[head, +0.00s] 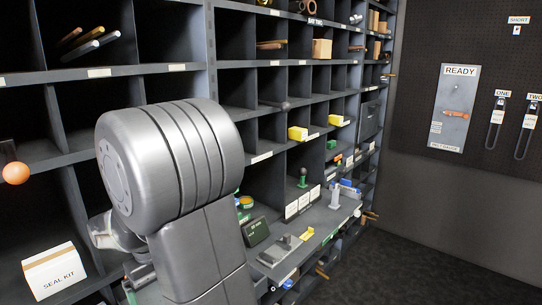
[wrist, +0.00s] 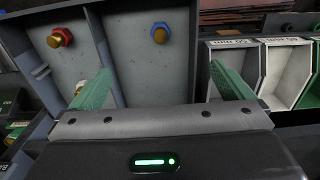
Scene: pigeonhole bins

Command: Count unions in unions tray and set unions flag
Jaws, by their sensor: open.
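In the wrist view my gripper (wrist: 161,69) is open, its two green fingers wide apart with nothing between them. Beyond it is a grey divided tray (wrist: 118,95). A brass fitting with a red hex collar (wrist: 60,38) is in its left compartment, and a brass fitting with a blue collar (wrist: 160,33) is in its right one. Another small brass piece (wrist: 79,88) shows partly behind the left finger. I cannot read any label naming the unions tray, and I cannot pick out the unions flag. In the head view my arm hides the gripper.
White bins (wrist: 232,75) with labels stand right of the tray. In the head view, pigeonholes hold a seal kit box (head: 54,270) and yellow blocks (head: 298,133). A shelf ledge (head: 325,218) holds small items. A READY board (head: 456,108) hangs right; the floor (head: 430,260) there is clear.

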